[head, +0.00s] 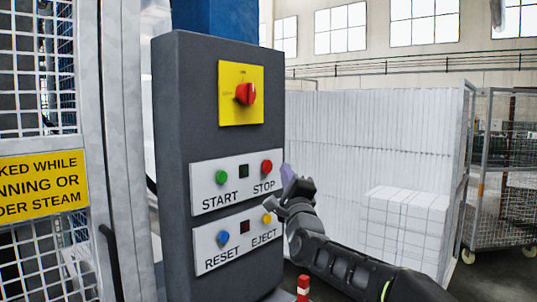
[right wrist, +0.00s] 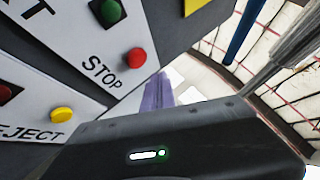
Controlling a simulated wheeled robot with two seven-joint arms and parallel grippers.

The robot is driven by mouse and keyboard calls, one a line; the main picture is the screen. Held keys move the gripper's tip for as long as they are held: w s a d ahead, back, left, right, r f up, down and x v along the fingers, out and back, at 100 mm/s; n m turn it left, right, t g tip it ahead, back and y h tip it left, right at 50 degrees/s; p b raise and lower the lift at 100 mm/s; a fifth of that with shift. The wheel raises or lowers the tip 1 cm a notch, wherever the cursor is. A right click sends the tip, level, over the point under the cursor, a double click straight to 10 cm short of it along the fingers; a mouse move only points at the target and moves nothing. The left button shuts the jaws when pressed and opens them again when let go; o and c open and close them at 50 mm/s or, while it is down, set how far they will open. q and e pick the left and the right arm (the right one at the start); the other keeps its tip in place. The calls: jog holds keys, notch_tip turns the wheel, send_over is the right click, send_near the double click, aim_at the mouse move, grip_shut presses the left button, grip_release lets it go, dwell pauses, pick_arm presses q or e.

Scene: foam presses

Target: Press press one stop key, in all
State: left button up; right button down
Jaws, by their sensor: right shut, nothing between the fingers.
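The red stop key (head: 266,166) sits at the right end of the upper white plate on a dark grey control box (head: 178,130), above the word STOP. It also shows in the right wrist view (right wrist: 136,57). My right gripper (head: 287,172) is shut and empty, its purple fingertips just right of the stop key in the head view. In the right wrist view the fingertips (right wrist: 158,90) appear below and right of the key, with a visible gap. My left gripper is out of view.
The green start key (head: 222,177) shares the upper plate. The lower plate has a blue reset key (head: 223,238) and a yellow eject key (head: 267,218). A red rotary switch (head: 245,93) is above. White foam blocks (head: 405,220) stand behind at right; a mesh gate is at left.

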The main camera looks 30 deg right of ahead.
aim_at(267, 167)
jog(key=shift+w+a+p, duration=0.15)
jog(key=shift+w+a, duration=0.05)
jog(key=shift+w, duration=0.4)
jog(key=shift+w+a+p, duration=0.15)
jog(key=shift+w, duration=0.4)
jog(key=shift+w+f, duration=0.1)
jog(key=shift+w, duration=0.05)
dwell(1.1)
jog(key=shift+w+a, duration=0.1)
jog(key=shift+w, duration=0.2)
jog(key=shift+w+a, duration=0.15)
jog(key=shift+w, duration=0.2)
dwell(0.7)
dwell(0.3)
jog(key=b, duration=0.1)
jog(key=s+b, duration=0.1)
jog(key=b, duration=0.1)
jog(key=shift+s+d, duration=0.2)
jog(key=shift+s, duration=0.05)
